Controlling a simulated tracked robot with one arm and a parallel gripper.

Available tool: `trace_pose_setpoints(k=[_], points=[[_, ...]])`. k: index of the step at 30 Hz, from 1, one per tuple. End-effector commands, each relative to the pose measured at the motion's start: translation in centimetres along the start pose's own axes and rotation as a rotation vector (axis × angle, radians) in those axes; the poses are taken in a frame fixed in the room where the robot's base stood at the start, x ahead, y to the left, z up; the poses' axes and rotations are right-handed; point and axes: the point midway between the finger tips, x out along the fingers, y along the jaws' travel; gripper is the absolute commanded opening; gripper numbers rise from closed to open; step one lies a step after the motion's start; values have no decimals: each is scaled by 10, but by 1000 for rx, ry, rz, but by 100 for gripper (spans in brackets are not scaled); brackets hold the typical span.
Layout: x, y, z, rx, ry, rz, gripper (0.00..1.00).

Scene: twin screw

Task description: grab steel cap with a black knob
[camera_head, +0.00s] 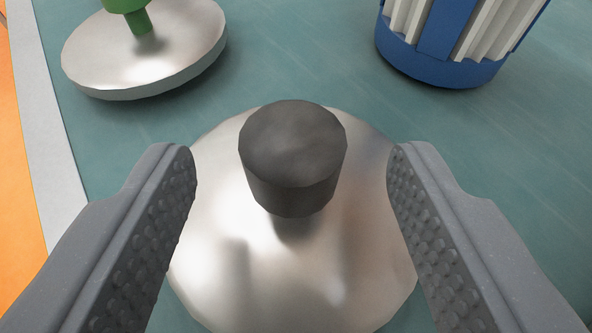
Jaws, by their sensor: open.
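The steel cap (215,245) is a round, shiny disc in the middle of the view, lying on the green surface. Its black knob (293,155) stands up from the centre of the disc. My gripper (293,165) is open, with one dark grey studded finger to the left of the knob and one to the right. There is a clear gap between each finger and the knob. The fingers overlap the left and right edges of the cap in the picture. I cannot tell how high they are above it.
Another steel cap (185,45) with a green knob (140,22) lies at the upper left. A blue and white ribbed object (440,70) stands at the upper right. The green surface (320,60) is bare between them. A pale strip and an orange area run along the left.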

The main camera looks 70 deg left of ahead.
Motion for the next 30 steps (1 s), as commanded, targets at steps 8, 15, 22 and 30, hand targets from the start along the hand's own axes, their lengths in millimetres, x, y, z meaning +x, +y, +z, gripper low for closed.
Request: trace_pose_setpoints(k=[8,15,22,30], points=[[37,0,0,3,-1,-6,55],[53,1,0,1,-3,-1,55],[53,1,-1,1,-2,-1,41],[53,1,-1,1,-2,-1,0]])
